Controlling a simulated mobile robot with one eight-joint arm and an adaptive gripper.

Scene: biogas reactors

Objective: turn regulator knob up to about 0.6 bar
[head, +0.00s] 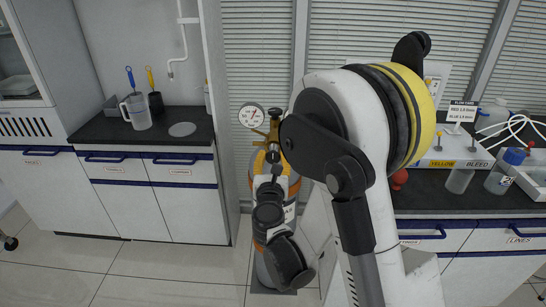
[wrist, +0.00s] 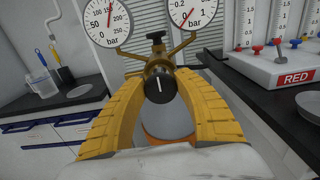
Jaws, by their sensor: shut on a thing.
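The regulator knob (wrist: 160,87) is black, with a white line pointing roughly up, at the middle of the wrist view. My gripper (wrist: 160,78) has its two yellow ribbed fingers shut on the knob from both sides. The brass regulator body (wrist: 158,65) sits behind the knob. The bar gauge (wrist: 197,10) at upper right is cut off by the picture's top; its red needle points down-left, near 0. The other gauge (wrist: 108,22), with a larger scale, has its needle pointing up. In the head view one gauge (head: 252,116) shows; my arm hides the knob.
The gas cylinder (head: 262,262) stands on the floor below the regulator. At right, a counter (head: 410,201) carries flow meters (wrist: 285,60) and bottles (head: 499,178). A left counter (head: 90,128) holds a jug (head: 138,112). Floor is open at front left.

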